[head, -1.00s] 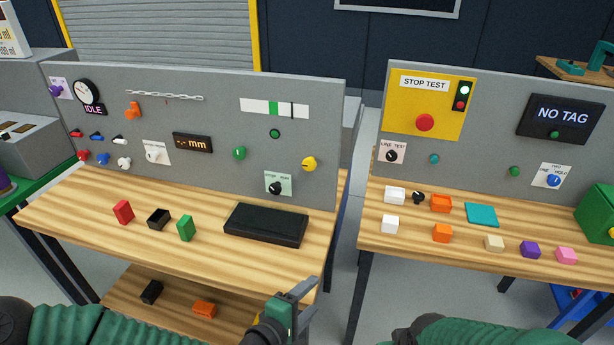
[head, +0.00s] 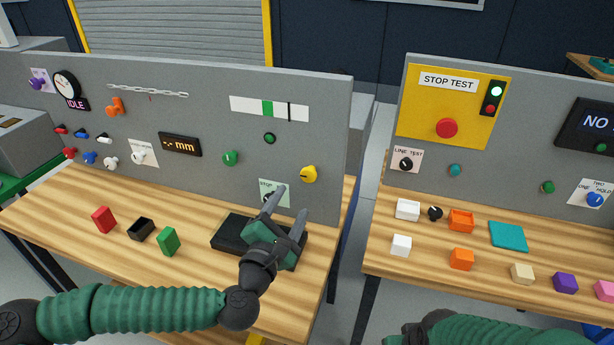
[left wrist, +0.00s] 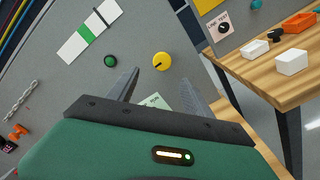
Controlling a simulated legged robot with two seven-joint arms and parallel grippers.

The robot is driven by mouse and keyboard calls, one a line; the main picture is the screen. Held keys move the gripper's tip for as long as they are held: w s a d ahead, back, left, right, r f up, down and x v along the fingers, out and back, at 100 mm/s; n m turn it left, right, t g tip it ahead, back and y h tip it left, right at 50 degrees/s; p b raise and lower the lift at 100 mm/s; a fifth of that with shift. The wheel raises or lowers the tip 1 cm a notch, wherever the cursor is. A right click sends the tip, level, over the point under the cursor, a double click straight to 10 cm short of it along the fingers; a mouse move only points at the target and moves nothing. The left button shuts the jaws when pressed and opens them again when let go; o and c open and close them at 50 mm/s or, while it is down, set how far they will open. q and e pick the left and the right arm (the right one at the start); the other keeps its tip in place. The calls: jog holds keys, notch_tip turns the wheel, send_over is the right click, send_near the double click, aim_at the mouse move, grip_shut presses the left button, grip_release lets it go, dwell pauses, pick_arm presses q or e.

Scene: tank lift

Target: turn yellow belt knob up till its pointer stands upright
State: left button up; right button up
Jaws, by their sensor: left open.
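The yellow knob (head: 309,173) sits on the right part of the grey left-hand panel, below the white strip gauge. Its small dark pointer mark lies toward the left in the head view. The knob also shows in the left wrist view (left wrist: 162,61), with the mark toward its lower left. My left gripper (head: 292,201) is open and empty, below the knob and apart from it, in front of the green-plated black dial. In the left wrist view the knob appears between and beyond the fingertips (left wrist: 160,78). My right gripper is out of view; only part of that arm shows.
The strip gauge (head: 270,109) has a green band and a black line. A green button (head: 269,138) and a green knob (head: 230,158) are left of the yellow knob. A black pad (head: 229,232) lies under my left gripper. Small blocks stand farther left on the table.

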aim_at(308, 178)
pick_arm(q)
jog(key=x, duration=1.1)
jog(key=shift+w+d+f, duration=0.2)
jog(key=shift+d+f, duration=0.05)
jog(key=shift+d, duration=0.15)
jog(key=shift+w+a, duration=0.1)
jog(key=shift+w, duration=0.15)
jog(key=shift+c, duration=0.3)
grip_shut()
